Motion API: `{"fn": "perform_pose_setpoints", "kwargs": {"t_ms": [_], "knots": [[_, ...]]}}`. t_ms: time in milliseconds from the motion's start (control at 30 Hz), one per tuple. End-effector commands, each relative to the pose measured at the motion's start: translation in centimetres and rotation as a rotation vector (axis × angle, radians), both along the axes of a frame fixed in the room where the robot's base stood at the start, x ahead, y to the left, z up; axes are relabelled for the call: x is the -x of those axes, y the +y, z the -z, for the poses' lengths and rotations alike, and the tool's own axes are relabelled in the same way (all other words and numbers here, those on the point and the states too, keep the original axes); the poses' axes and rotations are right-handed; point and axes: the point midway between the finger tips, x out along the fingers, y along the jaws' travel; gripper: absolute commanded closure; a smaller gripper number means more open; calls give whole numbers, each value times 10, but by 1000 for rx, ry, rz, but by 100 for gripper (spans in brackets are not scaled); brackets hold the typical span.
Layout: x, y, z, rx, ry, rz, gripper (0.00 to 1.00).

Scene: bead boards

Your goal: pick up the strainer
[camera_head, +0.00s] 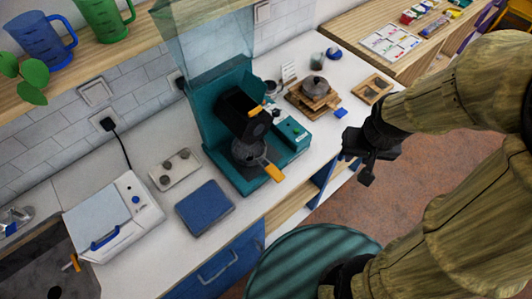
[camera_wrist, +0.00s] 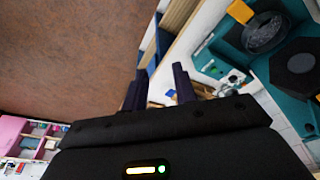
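The strainer (camera_head: 248,153) looks like a round, dark mesh bowl with an orange-yellow handle. It sits in the teal machine (camera_head: 225,95) on the counter, below a black part, with its handle pointing to the front right. My gripper (camera_head: 357,168) is to the right of the machine, beyond the counter's front edge and apart from the strainer. In the wrist view my gripper (camera_wrist: 160,82) has its two dark fingers apart with nothing held between them.
A blue pad (camera_head: 205,208), a small tray (camera_head: 175,168) and a white appliance (camera_head: 113,215) stand left of the machine. A wooden stand with a grey lidded pot (camera_head: 314,87) is to its right. Floor (camera_head: 420,165) lies below my gripper.

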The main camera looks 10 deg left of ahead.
Motion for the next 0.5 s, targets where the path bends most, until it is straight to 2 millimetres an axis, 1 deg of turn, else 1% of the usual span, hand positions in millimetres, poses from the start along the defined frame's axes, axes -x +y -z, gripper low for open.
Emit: {"fn": "perform_pose_setpoints", "kwargs": {"t_ms": [367, 500], "knots": [[0, 1, 1, 1, 1, -5, 72], [0, 9, 8, 23, 23, -79, 72]]}}
